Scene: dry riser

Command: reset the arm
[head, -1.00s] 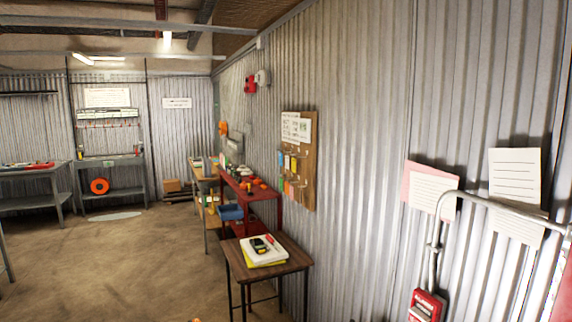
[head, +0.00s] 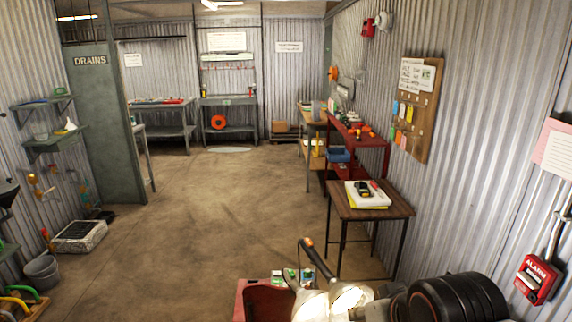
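At the bottom edge, a dark ribbed cylinder (head: 455,298) and pale, brightly lit rounded parts (head: 345,298) show close to the camera. They may be parts of my arm, but I cannot tell for sure.
A red container (head: 262,302) with small bottles is close in front. A small wooden table (head: 372,205) holds papers and a yellow-black device. A red workbench (head: 365,143) stands behind it. An alarm box (head: 537,280) hangs at right. Grey bucket (head: 42,271) at left; middle floor clear.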

